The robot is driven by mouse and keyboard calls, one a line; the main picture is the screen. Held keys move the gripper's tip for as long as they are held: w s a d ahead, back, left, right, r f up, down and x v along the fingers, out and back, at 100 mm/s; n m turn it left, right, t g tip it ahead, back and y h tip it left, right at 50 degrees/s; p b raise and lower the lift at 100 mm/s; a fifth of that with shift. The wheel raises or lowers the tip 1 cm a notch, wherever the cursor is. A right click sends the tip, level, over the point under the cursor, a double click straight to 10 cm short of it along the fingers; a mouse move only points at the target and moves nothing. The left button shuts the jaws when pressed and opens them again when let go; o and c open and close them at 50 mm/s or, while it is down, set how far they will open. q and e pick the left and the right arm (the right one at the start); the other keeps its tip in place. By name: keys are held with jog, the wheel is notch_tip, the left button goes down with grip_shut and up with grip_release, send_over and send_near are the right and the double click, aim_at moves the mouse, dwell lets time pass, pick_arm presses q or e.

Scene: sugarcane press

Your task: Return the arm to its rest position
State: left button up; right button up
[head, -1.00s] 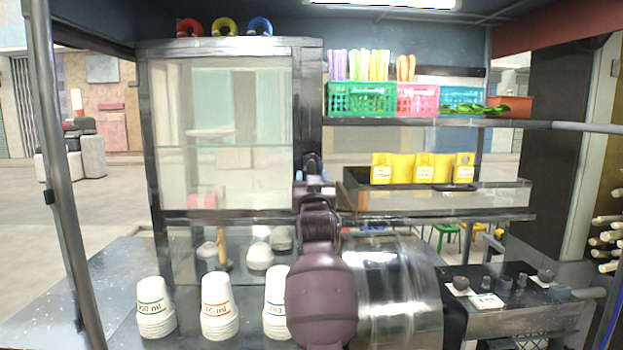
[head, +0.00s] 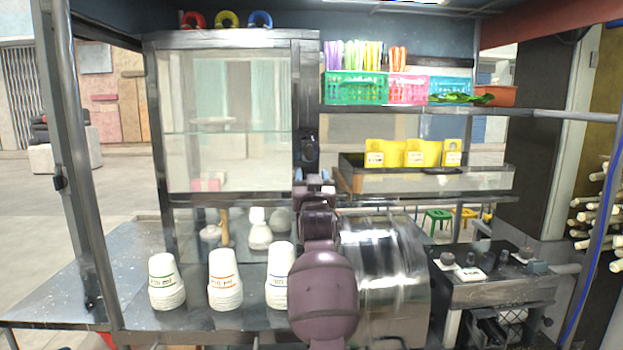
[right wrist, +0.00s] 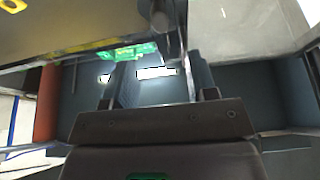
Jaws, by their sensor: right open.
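My right arm rises in the middle of the head view, in front of the shiny metal drum (head: 390,285) of the press. My right gripper (head: 309,148) points up at its top end, in front of the right post of the glass cabinet (head: 232,36). It is small and dark there. In the right wrist view my right gripper (right wrist: 157,93) is open, its two fingers well apart with nothing between them. The arm hides part of the drum and of the rightmost cup stack. My left gripper is not in view.
Stacks of white cups (head: 225,285) stand on the metal counter (head: 130,265). A shelf (head: 450,110) bears green (head: 355,88) and pink (head: 408,90) baskets. Yellow packets (head: 420,152) stand in a tray below it. A side table (head: 500,290) holds small dark items. A frame post (head: 75,180) stands at left.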

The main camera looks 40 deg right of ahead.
dwell(0.4)
jog(key=s+a+f+n+t+y, duration=0.1)
jog(key=a+n+t+y, duration=0.2)
jog(key=a, duration=0.4)
jog(key=s+a+f+n+g+y, duration=0.1)
jog(key=s+a+f+y, duration=0.2)
jog(key=f, duration=0.6)
jog(key=s+a+f+n+g+y, duration=0.2)
jog(key=s+f, duration=0.3)
jog(key=f, duration=0.4)
jog(key=s+a+f+n+g+y, duration=0.1)
jog(key=s+a+f+y, duration=0.2)
jog(key=f, duration=0.6)
jog(key=s+a+f+g, duration=0.1)
jog(key=s+f+g, duration=0.2)
jog(key=s+f, duration=0.8)
jog(key=s+a+f+g, duration=0.1)
jog(key=s+f+g, duration=0.3)
jog(key=s+f, duration=0.7)
jog(key=s, duration=0.6)
jog(key=shift+f, duration=0.4)
